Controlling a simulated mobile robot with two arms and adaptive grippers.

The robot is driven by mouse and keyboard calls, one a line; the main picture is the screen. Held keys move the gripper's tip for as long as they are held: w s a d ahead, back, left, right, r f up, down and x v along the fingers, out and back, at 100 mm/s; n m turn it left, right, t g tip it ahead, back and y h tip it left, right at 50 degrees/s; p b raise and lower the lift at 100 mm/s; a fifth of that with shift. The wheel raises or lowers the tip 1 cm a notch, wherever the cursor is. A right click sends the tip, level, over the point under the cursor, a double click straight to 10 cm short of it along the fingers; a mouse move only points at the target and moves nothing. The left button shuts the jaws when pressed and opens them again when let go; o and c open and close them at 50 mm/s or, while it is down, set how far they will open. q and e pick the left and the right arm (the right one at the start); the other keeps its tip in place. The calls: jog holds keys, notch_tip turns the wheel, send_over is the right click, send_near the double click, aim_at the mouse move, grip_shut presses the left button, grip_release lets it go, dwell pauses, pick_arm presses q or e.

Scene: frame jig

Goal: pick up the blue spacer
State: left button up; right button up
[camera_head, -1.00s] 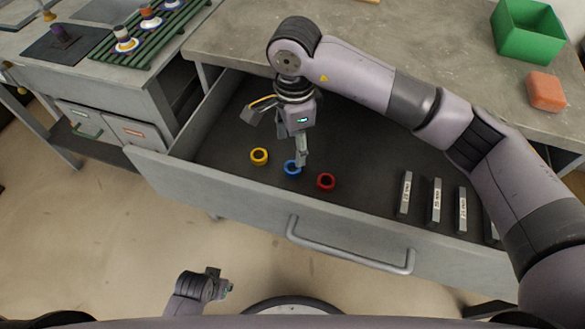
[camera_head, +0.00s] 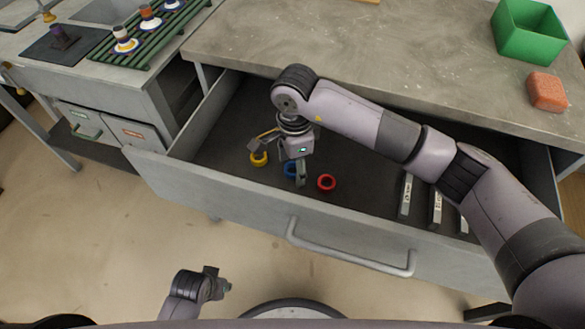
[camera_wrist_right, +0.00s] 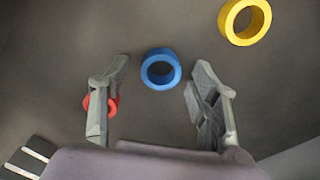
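The blue spacer (camera_head: 290,169) is a short ring lying in the open drawer, between the yellow spacer (camera_head: 259,159) and the red spacer (camera_head: 326,182). My right gripper (camera_head: 287,172) is low over it and partly hides it in the head view. In the right wrist view the blue spacer (camera_wrist_right: 161,69) shows whole, centred between the two spread fingers of my right gripper (camera_wrist_right: 158,82), with a gap on each side. Contact with it does not show. My left gripper (camera_head: 222,287) is at the bottom of the head view, away from the drawer; its fingers are too small to judge.
The drawer front (camera_head: 250,205) with its handle (camera_head: 350,255) borders the spacers. Labelled grey bars (camera_head: 405,196) lie at the drawer's right, partly behind my arm. A green bin (camera_head: 528,32) and an orange block (camera_head: 547,92) are on the worktop above.

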jog(key=c, duration=0.5)
pick_arm(q)
jog(key=shift+w, duration=0.3)
pick_arm(e)
jog(key=c, duration=0.5)
jog(key=shift+c, duration=0.2)
jog(key=shift+r, duration=0.1)
